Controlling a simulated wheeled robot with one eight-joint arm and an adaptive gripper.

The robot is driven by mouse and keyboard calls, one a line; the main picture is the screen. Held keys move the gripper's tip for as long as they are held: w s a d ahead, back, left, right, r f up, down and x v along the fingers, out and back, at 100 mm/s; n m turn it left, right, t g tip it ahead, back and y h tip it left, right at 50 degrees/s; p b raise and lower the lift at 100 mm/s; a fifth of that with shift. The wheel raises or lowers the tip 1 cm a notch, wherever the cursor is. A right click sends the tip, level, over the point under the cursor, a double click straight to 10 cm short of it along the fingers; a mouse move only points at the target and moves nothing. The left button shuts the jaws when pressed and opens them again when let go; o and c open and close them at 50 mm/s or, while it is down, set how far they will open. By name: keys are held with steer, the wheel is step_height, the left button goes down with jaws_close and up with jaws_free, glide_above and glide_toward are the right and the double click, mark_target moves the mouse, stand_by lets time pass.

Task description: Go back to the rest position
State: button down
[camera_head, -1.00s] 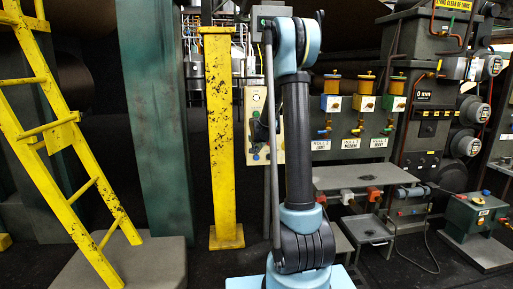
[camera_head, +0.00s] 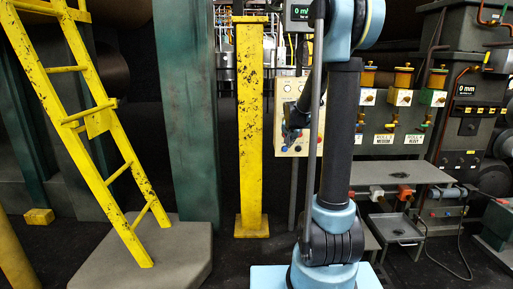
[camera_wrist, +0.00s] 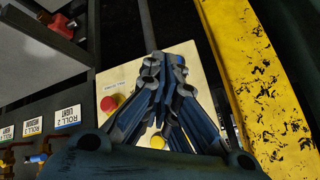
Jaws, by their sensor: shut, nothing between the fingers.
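My gripper (camera_head: 290,127) is in front of the cream control panel (camera_head: 284,150), left of my upright arm in the head view. In the wrist view my gripper (camera_wrist: 163,60) has its dark fingers drawn together at the tips with nothing between them. They cover part of the control panel (camera_wrist: 118,82), where a red button (camera_wrist: 110,102) and a yellow button (camera_wrist: 158,142) show. I cannot tell the gap between the fingertips and the panel.
A yellow post (camera_head: 249,120) stands left of the panel and a yellow ladder (camera_head: 95,125) further left, on a grey block (camera_head: 185,250). Right of my arm are a grey shelf (camera_head: 400,172), labelled roll valves (camera_head: 402,97) and a dark cabinet (camera_head: 470,130).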

steer(key=s+f+n+g, duration=0.2)
steer(key=s, duration=1.3)
steer(key=s+f+n+g, duration=0.1)
steer(key=s+f+n, duration=0.2)
steer(key=s, duration=1.2)
steer(key=s+f+n+g, duration=0.2)
steer(key=s+f, duration=0.1)
steer(key=s, duration=1.3)
steer(key=shift+d+g+y, duration=0.2)
steer(key=shift+g+y, duration=0.1)
steer(key=shift+y, duration=0.1)
steer(key=shift+w, duration=0.1)
steer(key=shift+w+f, duration=0.2)
steer(key=shift+w, duration=0.25)
